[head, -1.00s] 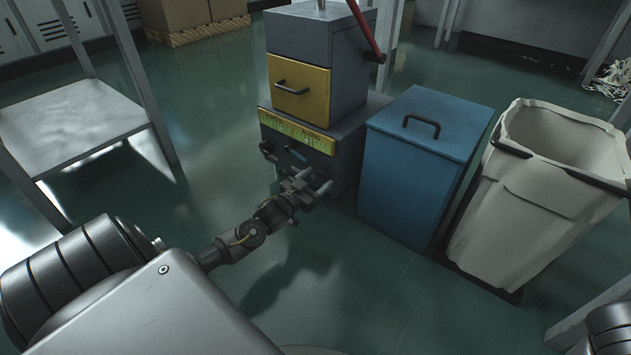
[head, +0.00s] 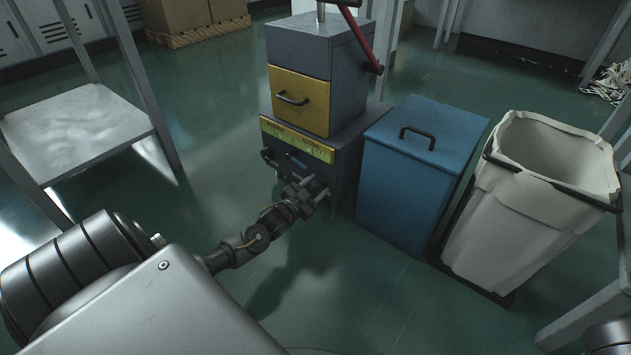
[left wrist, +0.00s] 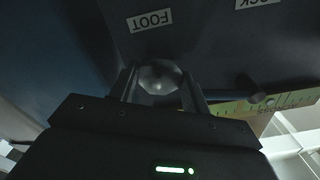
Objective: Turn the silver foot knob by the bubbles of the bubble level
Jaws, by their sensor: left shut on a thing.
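In the head view my left gripper (head: 311,190) is at the low front of the grey machine (head: 347,152) and hides the knob. It is shut on the knob. The bubble level (head: 296,141) is a yellow-green strip above the gripper on the machine's front; the bubbles are too small to read. Part of the strip shows in the left wrist view (left wrist: 291,100). My right gripper is not in view.
A blue lidded bin (head: 410,180) stands close to the right of the machine. A white bin (head: 530,220) is beyond it. A grey table (head: 75,125) stands at the left. Dark control parts (head: 268,156) stick out left of the gripper. Green floor is open in front.

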